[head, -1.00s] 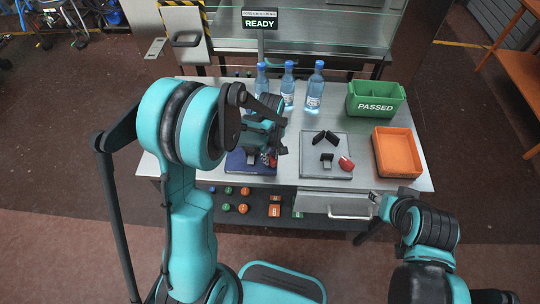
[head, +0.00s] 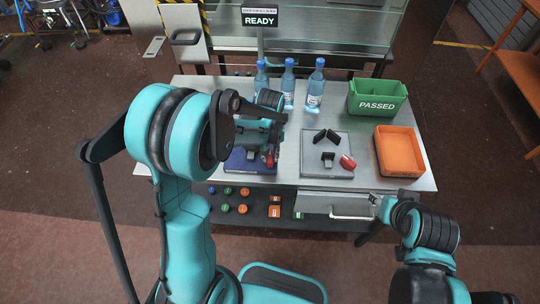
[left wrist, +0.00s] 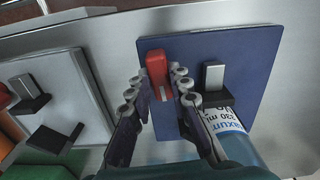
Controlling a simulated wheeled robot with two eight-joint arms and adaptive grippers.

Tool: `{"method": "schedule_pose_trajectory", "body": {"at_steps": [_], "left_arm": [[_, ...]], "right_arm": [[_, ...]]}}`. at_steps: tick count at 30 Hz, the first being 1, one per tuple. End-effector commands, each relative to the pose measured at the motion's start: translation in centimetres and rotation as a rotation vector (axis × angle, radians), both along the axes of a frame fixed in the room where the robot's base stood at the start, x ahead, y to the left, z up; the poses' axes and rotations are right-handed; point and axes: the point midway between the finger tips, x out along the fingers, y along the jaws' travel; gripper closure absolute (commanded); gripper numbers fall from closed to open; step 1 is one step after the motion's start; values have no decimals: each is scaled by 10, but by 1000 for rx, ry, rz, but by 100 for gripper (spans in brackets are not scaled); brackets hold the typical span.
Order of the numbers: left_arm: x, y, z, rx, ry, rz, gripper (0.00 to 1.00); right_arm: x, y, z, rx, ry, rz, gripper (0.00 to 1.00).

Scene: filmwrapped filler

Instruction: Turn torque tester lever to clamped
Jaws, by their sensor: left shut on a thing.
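The torque tester on the left has a blue base plate (head: 238,165); it also shows in the left wrist view (left wrist: 225,55). Its red lever (left wrist: 157,66) stands between my left gripper's fingers, and the red also shows in the head view (head: 270,158). My left gripper (left wrist: 164,88) is shut on this red lever. A black block with a grey upright (left wrist: 213,78) stands on the plate right of the fingers. My left arm hides part of the tester in the head view. My right gripper (head: 362,238) is low at the table's front, its fingers unclear.
Bottles (head: 288,88) stand behind. A sign (head: 259,18) reads READY.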

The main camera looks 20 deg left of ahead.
Motion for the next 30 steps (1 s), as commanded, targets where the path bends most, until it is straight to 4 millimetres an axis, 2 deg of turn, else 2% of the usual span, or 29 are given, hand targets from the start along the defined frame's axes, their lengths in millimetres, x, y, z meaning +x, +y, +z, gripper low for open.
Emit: {"method": "schedule_pose_trajectory", "body": {"at_steps": [18, 30], "left_arm": [[0, 0, -1, 0, 0, -574, 100], [0, 0, 0, 0, 0, -823, 100]], "right_arm": [[0, 0, -12, 0, 0, 0, 60], [0, 0, -15, 0, 0, 0, 60]]}}
